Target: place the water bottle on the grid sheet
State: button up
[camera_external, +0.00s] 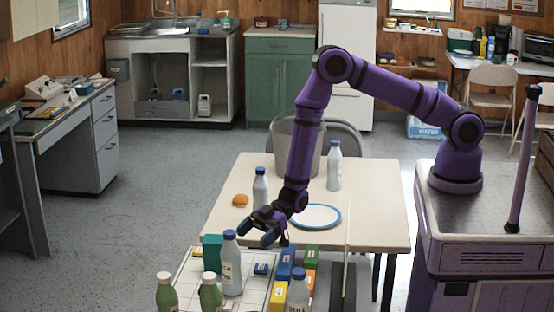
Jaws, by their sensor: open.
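The white grid sheet (186,272) with dark lines lies at the front. A pale bottle with a blue cap (231,268) stands upright over the sheet's area. Similar blue-capped bottles stand on the cream table, one at the left (260,189) and one further back (334,168). Another pale bottle (298,293) stands at the front, right of the sheet. I cannot tell which is the water bottle. My gripper (258,230) is open, pointing down and left between the table's front edge and the sheet. I see nothing between its fingers.
Two green bottles (166,294) (210,295) stand in front. Blue, yellow, orange and green boxes (284,264) crowd the sheet's right side. A thin upright panel (346,262) stands further right.

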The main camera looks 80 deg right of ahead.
jog(key=w+d+r+m+t+h, duration=0.1)
jog(key=d+r+h, duration=0.1)
jog(key=d+r, duration=0.45)
jog(key=w+d+r+h, duration=0.1)
jog(key=d+r+h, duration=0.2)
jog(key=r, duration=0.7)
jog(key=s+d+r+m+h, duration=0.2)
jog(key=s+d+r, duration=0.25)
jog(key=r, duration=0.35)
jog(key=s+d+r+m+h, duration=0.2)
jog(key=s+d+r+h, duration=0.15)
jog(key=d+r, duration=0.35)
jog(key=s+d+r+m+g+h, duration=0.1)
jog(key=s+d+r+m, duration=0.15)
jog(key=s+r, duration=0.4)
jog(key=s+d+r+m+g+h, duration=0.1)
jog(key=s+d+r, duration=0.25)
jog(key=s, duration=0.65)
jog(key=s+d+m+g, duration=0.2)
jog(key=s, duration=1.7)
jog(key=shift+s+r, duration=0.2)
jog(key=shift+r, duration=0.25)
